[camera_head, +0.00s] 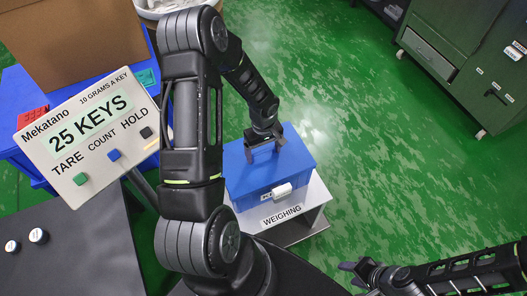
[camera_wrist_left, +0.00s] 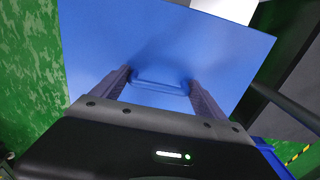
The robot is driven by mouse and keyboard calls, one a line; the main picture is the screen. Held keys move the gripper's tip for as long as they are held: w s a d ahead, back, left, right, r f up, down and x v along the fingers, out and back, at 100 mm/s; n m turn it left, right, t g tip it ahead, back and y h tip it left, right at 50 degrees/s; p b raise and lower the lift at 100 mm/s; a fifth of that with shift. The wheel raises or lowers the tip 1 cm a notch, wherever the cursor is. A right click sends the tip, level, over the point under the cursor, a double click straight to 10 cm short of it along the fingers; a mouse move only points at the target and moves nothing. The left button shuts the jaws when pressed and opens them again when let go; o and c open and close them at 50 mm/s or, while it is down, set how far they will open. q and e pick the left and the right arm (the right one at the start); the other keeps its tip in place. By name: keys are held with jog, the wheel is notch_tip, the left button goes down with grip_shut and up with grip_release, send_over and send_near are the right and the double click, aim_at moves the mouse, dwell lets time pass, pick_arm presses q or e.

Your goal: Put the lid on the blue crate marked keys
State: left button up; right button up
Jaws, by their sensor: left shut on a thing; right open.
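The blue crate (camera_head: 259,196) stands on the weighing stand, with a small white tag (camera_head: 277,191) on its front whose lettering is partly readable. The blue lid (camera_head: 290,158) lies flat over the crate's top, lined up with its walls; I cannot tell whether a thin gap is left under it. My left gripper (camera_head: 264,143) is above the lid, shut on its handle. The left wrist view shows the lid (camera_wrist_left: 215,60) filling the middle and its raised handle (camera_wrist_left: 160,84) between the two fingers. My right gripper (camera_head: 350,275) is open and empty at the bottom, away from the crate.
The weighing stand (camera_head: 315,200) carries a "WEIGHING" label. A display board (camera_head: 88,130) reads "25 KEYS". A dark table (camera_head: 75,245) with two small white knobs is at left. A cardboard box (camera_head: 75,40) is at upper left, green cabinets (camera_head: 465,50) at upper right. Green floor (camera_head: 370,130) is clear.

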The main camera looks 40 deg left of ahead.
aim_at(264, 152)
pick_arm(q)
jog(key=shift+f+b, duration=0.2)
jog(key=shift+b, duration=0.25)
dwell(0.6)
jog(key=o, duration=1.7)
jog(key=shift+r+p, duration=2.05)
jog(key=shift+r, duration=1.45)
